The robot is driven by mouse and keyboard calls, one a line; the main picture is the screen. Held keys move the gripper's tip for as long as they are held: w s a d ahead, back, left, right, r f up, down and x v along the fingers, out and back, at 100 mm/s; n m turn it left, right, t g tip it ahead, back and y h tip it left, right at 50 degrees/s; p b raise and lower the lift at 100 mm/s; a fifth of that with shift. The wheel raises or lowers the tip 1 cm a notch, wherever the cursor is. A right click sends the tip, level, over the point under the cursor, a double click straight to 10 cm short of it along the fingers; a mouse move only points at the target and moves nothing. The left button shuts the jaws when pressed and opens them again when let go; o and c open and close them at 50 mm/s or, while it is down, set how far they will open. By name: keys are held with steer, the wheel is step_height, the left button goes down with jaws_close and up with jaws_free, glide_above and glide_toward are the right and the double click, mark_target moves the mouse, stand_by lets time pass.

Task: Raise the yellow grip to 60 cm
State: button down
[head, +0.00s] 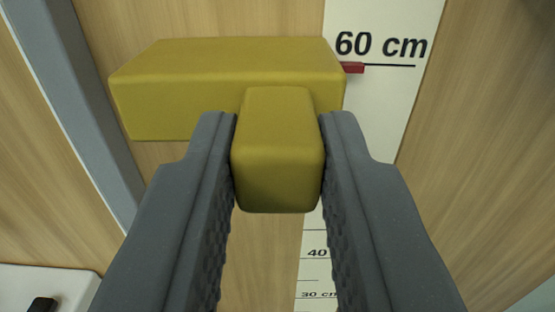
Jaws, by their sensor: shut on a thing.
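The yellow grip (278,150) is a block sticking out toward me, in front of a wider yellow bar (200,85). My gripper (278,165) is shut on the yellow grip, with one dark grey finger on each side. A white scale (375,120) runs down the wooden panel on the right of the bar. A red pointer (353,68) at the bar's right end lies close to the line under the "60 cm" label (382,45). The "40" and "30 cm" marks show lower down, partly hidden by the grip and my right finger.
A grey vertical rail (75,95) runs along the wooden panel (465,150) at the left. A white object (45,285) with a small black part is at the lower left corner.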

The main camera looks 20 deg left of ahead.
steer(key=c, duration=1.2)
jaws_free()
steer(key=shift+w, duration=0.1)
steer(key=shift+c, duration=0.2)
steer(key=b+v, duration=0.6)
steer(key=v, duration=0.7)
steer(key=shift+s, duration=0.4)
steer(key=shift+d, duration=0.1)
